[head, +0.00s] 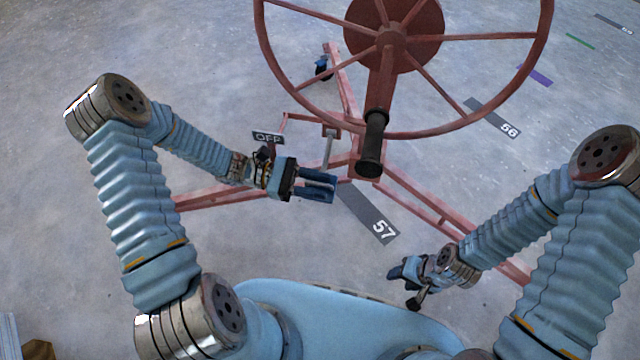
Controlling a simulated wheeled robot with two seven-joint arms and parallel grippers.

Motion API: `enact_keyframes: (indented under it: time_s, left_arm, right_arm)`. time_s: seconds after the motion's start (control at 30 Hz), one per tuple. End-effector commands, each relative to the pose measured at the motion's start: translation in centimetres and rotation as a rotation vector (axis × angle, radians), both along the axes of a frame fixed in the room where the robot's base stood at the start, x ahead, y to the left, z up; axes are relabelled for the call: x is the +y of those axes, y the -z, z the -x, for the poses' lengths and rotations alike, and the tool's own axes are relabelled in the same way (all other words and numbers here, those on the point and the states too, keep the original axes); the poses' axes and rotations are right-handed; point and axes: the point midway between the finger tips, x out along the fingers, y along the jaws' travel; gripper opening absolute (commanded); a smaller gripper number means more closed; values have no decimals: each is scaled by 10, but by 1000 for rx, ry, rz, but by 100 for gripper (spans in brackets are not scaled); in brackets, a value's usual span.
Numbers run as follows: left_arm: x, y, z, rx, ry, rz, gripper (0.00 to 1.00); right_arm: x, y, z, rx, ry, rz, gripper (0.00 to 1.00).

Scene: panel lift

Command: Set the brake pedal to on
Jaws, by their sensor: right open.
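The brake pedal (328,150) looks like a short grey lever on the red frame, below the wheel. A dark sign reading OFF (268,138) stands to its left. My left gripper (318,188) is just below the pedal in the picture, fingers pointing right. A gap shows between its fingers, and nothing is seen between them. I cannot tell whether it touches the pedal. My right gripper (402,282) is open, low and right of centre, away from the pedal.
A large red wheel (535,60) with a black-gripped handle (371,150) overhangs the frame. Red frame legs (215,196) spread across the floor. A caster (322,67) is at the back.

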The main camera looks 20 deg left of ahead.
Motion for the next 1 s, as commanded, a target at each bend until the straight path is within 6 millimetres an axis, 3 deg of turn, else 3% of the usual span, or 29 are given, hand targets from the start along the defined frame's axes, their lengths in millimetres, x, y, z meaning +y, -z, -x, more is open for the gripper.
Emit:
enact_keyframes:
  time_s: [0.3, 0.5, 0.7, 1.0]
  left_arm:
    - [74, 1, 3, 1, -5, -3, 36]
    - [112, 1, 4, 2, -3, -2, 36]
    - [128, 1, 6, 4, 0, -1, 36]
    - [128, 1, 6, 4, 0, 0, 36]
  right_arm:
    - [0, -3, 0, -1, 0, 1, 48]
    - [0, -3, 0, -1, 0, 1, 48]
    - [0, -3, 0, -1, 0, 1, 48]
    - [0, -3, 0, -1, 0, 1, 48]
